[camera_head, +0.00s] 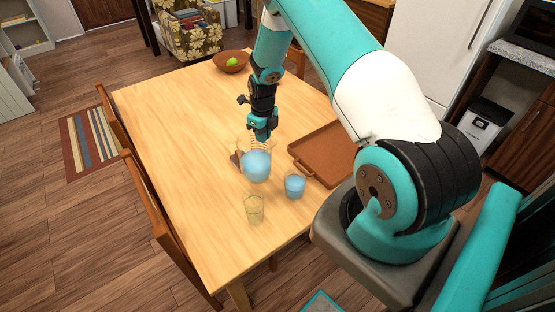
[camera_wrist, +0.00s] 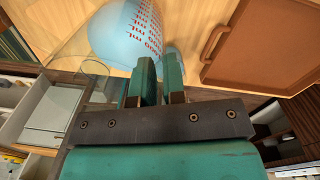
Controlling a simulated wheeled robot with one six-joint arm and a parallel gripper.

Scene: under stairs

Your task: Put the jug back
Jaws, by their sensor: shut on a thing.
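The clear jug holding light-blue liquid (camera_head: 257,166) is over the middle of the wooden table; I cannot tell whether it touches the table. It also shows large, with red markings, at the top of the wrist view (camera_wrist: 125,30). My gripper (camera_head: 263,134) reaches down to the jug's far upper side and is shut on it. In the wrist view the two fingers (camera_wrist: 158,75) are close together beside the jug's wall. What lies between them is mostly hidden, perhaps the handle. A small brownish flat thing (camera_head: 236,158) shows partly behind the jug's left side.
A glass with blue liquid (camera_head: 295,185) stands close to the jug's right front. A clear, seemingly empty glass (camera_head: 254,210) stands nearer the front edge. A brown tray (camera_head: 322,152) lies to the right. A bowl (camera_head: 230,63) with green fruit is at the back. The table's left side is clear.

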